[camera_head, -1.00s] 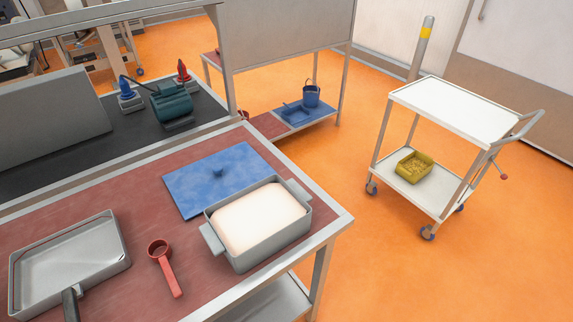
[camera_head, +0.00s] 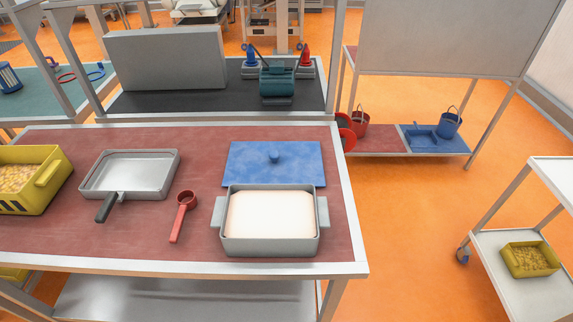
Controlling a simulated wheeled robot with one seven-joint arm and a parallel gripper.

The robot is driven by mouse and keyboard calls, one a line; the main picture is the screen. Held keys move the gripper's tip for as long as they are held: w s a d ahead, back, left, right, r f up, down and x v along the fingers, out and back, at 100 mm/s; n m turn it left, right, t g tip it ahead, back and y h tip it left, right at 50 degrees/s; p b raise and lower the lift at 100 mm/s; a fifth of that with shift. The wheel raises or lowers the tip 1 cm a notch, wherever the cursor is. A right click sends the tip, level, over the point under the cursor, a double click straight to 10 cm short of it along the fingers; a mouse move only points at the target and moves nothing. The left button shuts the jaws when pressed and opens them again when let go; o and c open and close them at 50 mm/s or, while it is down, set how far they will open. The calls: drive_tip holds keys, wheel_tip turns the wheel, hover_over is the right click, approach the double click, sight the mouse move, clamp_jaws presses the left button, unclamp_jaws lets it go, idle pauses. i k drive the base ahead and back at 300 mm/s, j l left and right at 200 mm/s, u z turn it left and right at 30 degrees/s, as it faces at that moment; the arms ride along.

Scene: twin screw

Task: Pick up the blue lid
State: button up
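The blue lid (camera_head: 243,167) is a flat rectangular plate with a small round knob (camera_head: 274,156) at its middle. It lies on the red-brown table top (camera_head: 140,222), towards its far right. A grey two-handled pot (camera_head: 270,247) with a pale, nearly level filling stands just in front of the lid and hides part of its near edge. My gripper is not in view.
A red scoop (camera_head: 184,209), a grey pan (camera_head: 148,172) with a dark handle and a yellow crate (camera_head: 45,190) of small pieces stand left of the pot. A white cart (camera_head: 553,175) stands on the open orange floor at right.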

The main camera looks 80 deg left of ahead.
sight(248, 162)
drive_tip(key=i+j+u, duration=0.15)
drive_tip(key=i+u, duration=0.45)
drive_tip(key=u, duration=0.2)
drive_tip(key=i+u, duration=0.45)
drive_tip(key=i+l+u, duration=0.15)
drive_tip(key=u, duration=0.25)
drive_tip(key=i+j+u, duration=0.15)
drive_tip(key=u, duration=0.35)
drive_tip(key=i+u, duration=0.6)
drive_tip(key=u, duration=0.35)
drive_tip(key=i+l+u, duration=0.2)
drive_tip(key=u, duration=0.25)
drive_tip(key=i+l+u, duration=0.2)
drive_tip(key=u, duration=0.3)
drive_tip(key=i+l+u, duration=0.15)
drive_tip(key=l+u, duration=0.2)
drive_tip(key=u, duration=0.15)
drive_tip(key=i+l+u, duration=0.1)
drive_tip(key=u, duration=0.4)
drive_tip(key=i+l+u, duration=0.1)
drive_tip(key=l+u, duration=0.15)
drive_tip(key=u, duration=0.2)
drive_tip(key=l+u, duration=0.2)
drive_tip(key=u, duration=0.3)
drive_tip(key=l+u, duration=0.3)
drive_tip(key=u, duration=0.15)
drive_tip(key=l+u, duration=0.25)
drive_tip(key=u, duration=0.25)
drive_tip(key=i, duration=0.05)
